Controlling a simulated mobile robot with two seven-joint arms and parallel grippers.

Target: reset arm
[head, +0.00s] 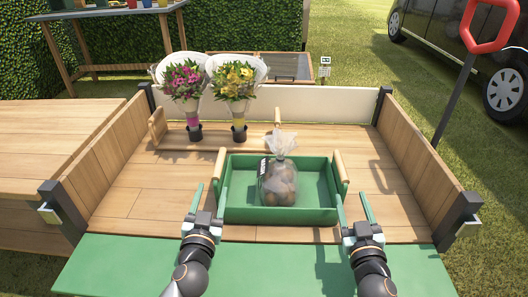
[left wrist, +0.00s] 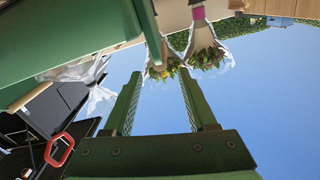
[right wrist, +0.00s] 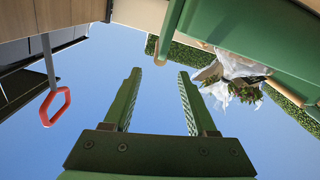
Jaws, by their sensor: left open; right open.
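My left gripper (head: 211,193) is open and empty, near the front left corner of a green tray (head: 270,216) in the head view. Its two green fingers stand apart in the left wrist view (left wrist: 160,88), with only sky and distant flowers beyond. My right gripper (head: 353,200) is open and empty near the tray's front right corner. Its fingers are also apart in the right wrist view (right wrist: 158,85), with sky between them. The tray has wooden handles on its left (head: 220,164) and right (head: 341,170) ends. I cannot tell whether the fingers touch the tray.
A clear bag of round brown items (head: 278,185) sits in the tray. Two wrapped bouquets, one pink (head: 184,82) and one yellow (head: 235,82), stand behind it on the wooden cart bed (head: 120,200).

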